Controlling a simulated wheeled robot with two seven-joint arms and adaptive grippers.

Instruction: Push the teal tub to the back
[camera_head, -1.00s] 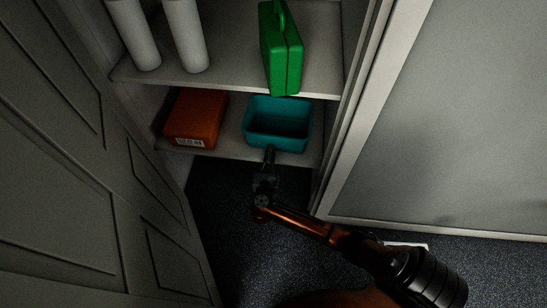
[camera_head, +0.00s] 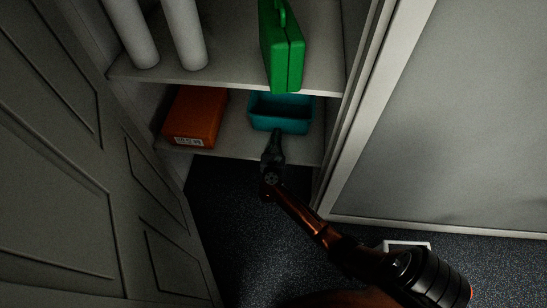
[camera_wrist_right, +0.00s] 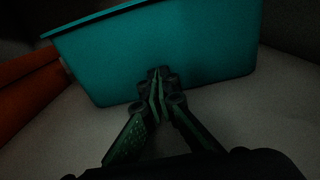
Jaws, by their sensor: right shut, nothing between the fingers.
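The teal tub (camera_head: 281,122) is an open-topped bin on the lower shelf, right of the orange box. Its upper back part is hidden under the shelf above. My right gripper (camera_head: 277,134) is shut and empty, with its fingertips at the middle of the tub's front wall. In the right wrist view the tub (camera_wrist_right: 190,55) fills the upper middle, and the shut fingertips (camera_wrist_right: 159,74) overlap its front wall near the bottom edge, seemingly touching it. My left gripper is not in view.
An orange box (camera_head: 196,116) with a label lies left of the tub on the lower shelf (camera_head: 236,142). A green case (camera_head: 281,50) and two white cylinders (camera_head: 186,35) stand on the upper shelf. A panelled door (camera_head: 60,190) is at left; a cabinet frame (camera_head: 350,120) is at right.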

